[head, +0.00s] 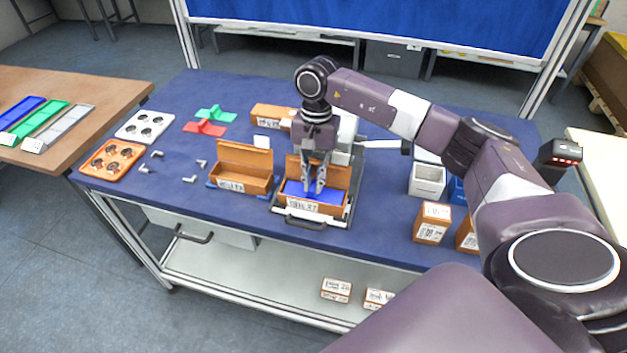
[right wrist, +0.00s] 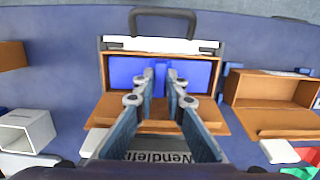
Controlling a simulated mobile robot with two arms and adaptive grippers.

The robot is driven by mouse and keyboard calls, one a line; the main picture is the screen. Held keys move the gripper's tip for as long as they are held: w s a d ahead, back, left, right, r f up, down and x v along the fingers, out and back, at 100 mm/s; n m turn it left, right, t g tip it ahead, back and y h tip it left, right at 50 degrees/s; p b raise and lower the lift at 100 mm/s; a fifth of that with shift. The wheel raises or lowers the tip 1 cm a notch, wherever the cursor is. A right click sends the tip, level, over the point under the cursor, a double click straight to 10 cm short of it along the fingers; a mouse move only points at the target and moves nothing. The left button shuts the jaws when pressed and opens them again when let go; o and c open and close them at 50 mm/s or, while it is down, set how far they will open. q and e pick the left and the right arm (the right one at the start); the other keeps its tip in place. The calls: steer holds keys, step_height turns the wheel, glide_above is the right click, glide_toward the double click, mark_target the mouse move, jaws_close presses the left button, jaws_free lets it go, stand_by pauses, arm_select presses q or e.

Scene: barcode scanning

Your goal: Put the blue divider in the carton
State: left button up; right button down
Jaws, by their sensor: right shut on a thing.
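The blue divider (head: 293,189) lies inside the open brown carton (head: 302,208), within its walls. In the right wrist view the divider (right wrist: 127,71) spans most of the carton's inside, with a raised middle rib. My right gripper (head: 314,189) reaches down into the carton from above, its fingers (right wrist: 161,78) shut on that rib. The fingers hide part of the divider, and I cannot tell whether it rests on the carton floor. The carton's lid is open on the far side. My left gripper is not in view.
The carton stands in a grey holder with a handle (head: 301,223). A second open carton (head: 241,183) is to its left. Green (head: 214,114) and red (head: 204,128) dividers lie behind. Trays (head: 112,160) stand at left; boxes (head: 432,223) stand at right.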

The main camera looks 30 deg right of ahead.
mark_target(314, 180)
steer(key=c, duration=2)
jaws_free()
steer(key=shift+r, duration=0.1)
steer(key=shift+r+p, duration=0.45)
steer(key=shift+p, duration=0.15)
steer(key=shift+w+d+r+b, duration=0.2)
steer(key=shift+r+b, duration=0.35)
steer(key=shift+r, duration=1.5)
steer(key=shift+w+d+r+b, duration=0.15)
steer(key=shift+r+b, duration=0.45)
steer(key=shift+r, duration=1.4)
steer(key=shift+w+d+r+b, duration=0.15)
steer(key=shift+r+b, duration=0.4)
steer(key=shift+r, duration=1.5)
steer(key=shift+s+f, duration=0.1)
